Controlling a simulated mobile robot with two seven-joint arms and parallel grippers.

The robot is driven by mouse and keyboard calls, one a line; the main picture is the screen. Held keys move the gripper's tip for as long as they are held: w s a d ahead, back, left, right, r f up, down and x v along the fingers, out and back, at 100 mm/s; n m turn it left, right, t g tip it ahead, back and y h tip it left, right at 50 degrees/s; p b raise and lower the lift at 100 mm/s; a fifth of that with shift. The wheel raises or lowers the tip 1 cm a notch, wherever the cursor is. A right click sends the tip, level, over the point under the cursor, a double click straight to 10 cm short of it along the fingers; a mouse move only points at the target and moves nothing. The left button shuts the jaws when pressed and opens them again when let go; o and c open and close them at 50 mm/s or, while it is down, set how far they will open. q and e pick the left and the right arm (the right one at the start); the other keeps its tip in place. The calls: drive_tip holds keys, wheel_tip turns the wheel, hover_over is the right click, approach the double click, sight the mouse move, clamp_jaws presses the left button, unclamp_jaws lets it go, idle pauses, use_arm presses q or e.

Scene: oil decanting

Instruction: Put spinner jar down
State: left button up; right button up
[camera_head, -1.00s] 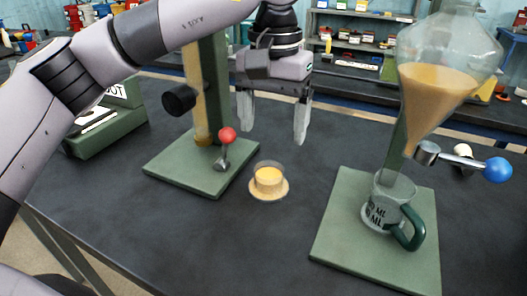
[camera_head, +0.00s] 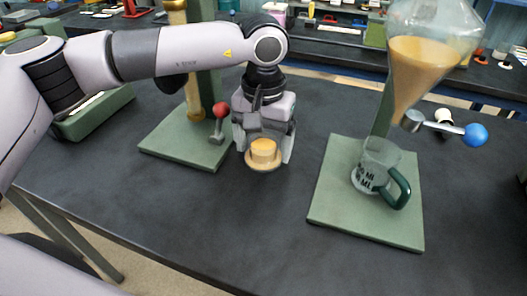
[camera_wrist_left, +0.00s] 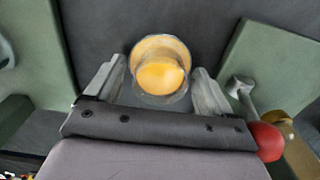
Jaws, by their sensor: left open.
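The spinner jar appears to be the small clear cup of amber oil (camera_head: 263,148) with a round tan base, upright at the middle of the dark table. It also shows in the left wrist view (camera_wrist_left: 160,72), near the space between the fingertips. My left gripper (camera_head: 265,152) points down, with one finger on each side of the jar. Its fingers (camera_wrist_left: 158,85) are open, with gaps visible beside the jar. I cannot tell exactly how high the fingertips are above the table. My right gripper is in neither view.
A green stand with a red-knobbed lever (camera_head: 221,110) is close to the left of the gripper. On the right, a measuring mug (camera_head: 375,165) stands on a green base (camera_head: 330,205) beneath a glass funnel of oil (camera_head: 420,70). The table front (camera_head: 230,225) is clear.

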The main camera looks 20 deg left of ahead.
use_arm(q)
drive_tip(key=c, duration=1.1)
drive_tip(key=shift+c, duration=0.3)
drive_tip(key=shift+r, duration=0.25)
